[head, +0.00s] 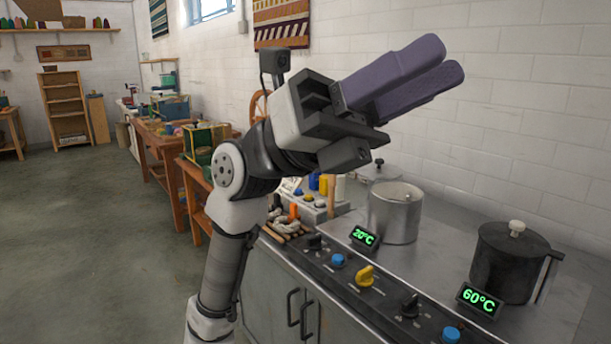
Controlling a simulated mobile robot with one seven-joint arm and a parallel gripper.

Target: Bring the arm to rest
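My arm is raised in the middle of the head view, left of the steel counter. My gripper (450,62) has two long purple fingers pointing up and to the right, in front of the white brick wall. The fingers lie side by side with no clear gap between them, and I see nothing held. In the picture the gripper is above the counter and its pots, apart from them.
Wooden tables (160,139) stand behind my arm. The floor (85,235) at left is clear.

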